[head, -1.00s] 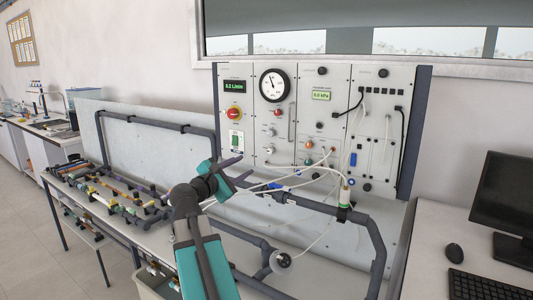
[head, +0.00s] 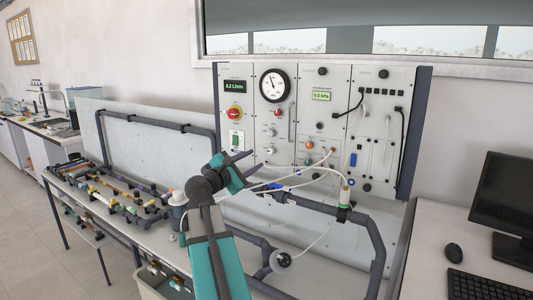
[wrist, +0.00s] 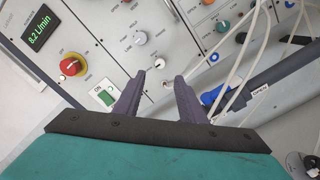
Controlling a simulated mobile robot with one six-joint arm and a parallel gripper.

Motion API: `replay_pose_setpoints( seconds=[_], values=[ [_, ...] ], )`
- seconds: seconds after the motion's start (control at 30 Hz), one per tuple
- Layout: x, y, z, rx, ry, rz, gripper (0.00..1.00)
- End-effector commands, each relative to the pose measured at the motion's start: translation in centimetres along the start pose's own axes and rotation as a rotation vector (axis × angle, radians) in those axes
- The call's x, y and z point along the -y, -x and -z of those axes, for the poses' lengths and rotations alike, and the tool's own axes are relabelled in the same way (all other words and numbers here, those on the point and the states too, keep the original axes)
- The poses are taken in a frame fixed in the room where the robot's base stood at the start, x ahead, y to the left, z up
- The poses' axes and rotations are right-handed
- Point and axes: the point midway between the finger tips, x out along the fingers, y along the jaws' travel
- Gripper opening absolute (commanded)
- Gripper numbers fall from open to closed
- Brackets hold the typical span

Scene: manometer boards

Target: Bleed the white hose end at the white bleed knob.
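My gripper (head: 246,160) is open and empty, raised in front of the panel's lower left part. In the wrist view its two dark fingers (wrist: 160,82) are spread, with only panel behind the gap. A white knob (wrist: 160,63) sits beyond the fingertips; it also shows in the head view (head: 269,150). I cannot tell if it is the bleed knob. Several white hoses (wrist: 240,62) run right of the fingers, apart from them. Which one is the white hose end is unclear.
A dark pipe frame (head: 320,206) with a blue valve (wrist: 211,96) stands in front of the panel. Orange (head: 309,145), green (wrist: 222,26) and blue knobs sit close together. A red rotary switch (wrist: 71,66) is at left. A monitor (head: 502,205) stands far right.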

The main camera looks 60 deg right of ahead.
Motion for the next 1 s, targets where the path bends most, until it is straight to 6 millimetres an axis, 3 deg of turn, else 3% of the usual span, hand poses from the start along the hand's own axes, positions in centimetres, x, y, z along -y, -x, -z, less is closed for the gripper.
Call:
replay_pose_setpoints(
  seconds=[0.2,0.6,1.0],
  values=[
    [-0.1,-3.5,-0.1,0.001,0.0,0.003,0.37],
    [-0.1,-8.5,0.0,0.0,0.0,0.002,0.37],
    [0.1,-9.7,0.0,0.0,-0.001,0.001,0.37]
  ],
)
